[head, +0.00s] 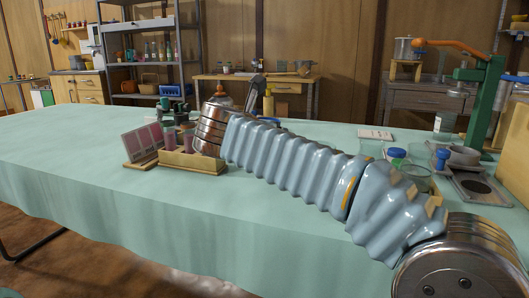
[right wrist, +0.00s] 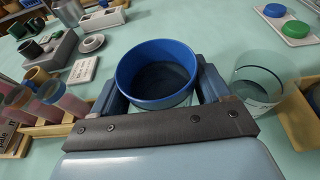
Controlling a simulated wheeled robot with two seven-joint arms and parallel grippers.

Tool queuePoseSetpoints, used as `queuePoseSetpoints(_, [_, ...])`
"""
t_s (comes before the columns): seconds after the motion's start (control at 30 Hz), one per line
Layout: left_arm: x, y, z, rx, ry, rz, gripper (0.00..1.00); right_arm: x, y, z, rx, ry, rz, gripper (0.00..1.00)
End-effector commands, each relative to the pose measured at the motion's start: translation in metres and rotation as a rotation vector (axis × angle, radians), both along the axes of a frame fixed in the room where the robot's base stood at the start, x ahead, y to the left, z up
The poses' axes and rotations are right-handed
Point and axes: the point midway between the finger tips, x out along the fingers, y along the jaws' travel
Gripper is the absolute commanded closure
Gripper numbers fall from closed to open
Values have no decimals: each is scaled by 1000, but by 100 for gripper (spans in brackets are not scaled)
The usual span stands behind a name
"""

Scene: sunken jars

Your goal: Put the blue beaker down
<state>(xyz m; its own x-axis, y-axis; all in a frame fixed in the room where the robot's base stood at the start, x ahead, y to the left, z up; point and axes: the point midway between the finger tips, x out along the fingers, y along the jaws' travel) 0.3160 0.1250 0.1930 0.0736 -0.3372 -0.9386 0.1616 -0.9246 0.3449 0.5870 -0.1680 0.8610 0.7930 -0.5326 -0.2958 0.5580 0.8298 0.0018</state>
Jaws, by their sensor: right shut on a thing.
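The blue beaker (right wrist: 158,72) is a round, open vessel with a bright blue rim and a dark blue inside. In the right wrist view it sits between the two fingers of my right gripper (right wrist: 160,88), which is shut on it. Its lower part is hidden by the gripper's dark crossbar, so I cannot tell whether its base touches the table. In the head view the ribbed right arm hides the beaker and most of the gripper. My left gripper is in neither view.
A wooden rack (head: 191,163) of pink jars stands by the arm's end. In the right wrist view, a clear glass vessel (right wrist: 262,80) stands right of the beaker, and a white tray (right wrist: 292,34) holds green and blue lids. A green stand (head: 484,105) is at right. The left tablecloth (head: 60,150) is clear.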

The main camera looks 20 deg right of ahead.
Motion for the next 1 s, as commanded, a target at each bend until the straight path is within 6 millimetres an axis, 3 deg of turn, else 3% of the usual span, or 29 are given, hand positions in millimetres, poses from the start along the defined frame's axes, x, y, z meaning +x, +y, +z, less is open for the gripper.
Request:
queuePoseSetpoints(0.13, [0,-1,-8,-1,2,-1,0,12,-4,-20,-2,2,-2,64])
queuePoseSetpoints(0.3, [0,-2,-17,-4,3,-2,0,11,-4,-42,-3,1,-1,64])
queuePoseSetpoints(0.73, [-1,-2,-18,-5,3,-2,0,11,-4,-46,0,0,-1,64])
queuePoseSetpoints(0.77, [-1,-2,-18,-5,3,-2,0,11,-4,-47,-1,1,-2,22])
queuePoseSetpoints(0.9, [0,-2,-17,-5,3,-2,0,11,-3,-47,-1,1,-2,1])
queuePoseSetpoints(1.0, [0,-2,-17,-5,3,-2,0,11,-3,-46,-1,1,-2,0])
